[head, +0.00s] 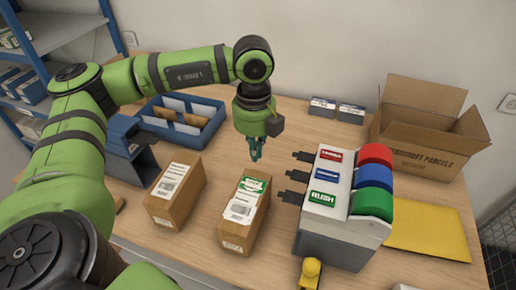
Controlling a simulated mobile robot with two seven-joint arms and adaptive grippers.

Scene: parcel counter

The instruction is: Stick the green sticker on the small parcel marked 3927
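Two small brown parcels stand on the table, one at left (172,206) and one in the middle (236,239). Each has a white printed label on top, with numbers too small to read. A green sticker (257,185) lies on the far end of the middle parcel's top, beside its label. My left gripper (255,157) points down just beyond and above that end, apart from the sticker. Its fingers look close together, but their gap is unclear and I see nothing held. My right gripper is out of view.
A label dispenser (335,235) with red, blue and green rolls stands right of the middle parcel. Behind are a blue tray (216,110) of envelopes and an open carton (420,145). A yellow envelope (430,228) lies at right; a yellow object (310,272) stands in front.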

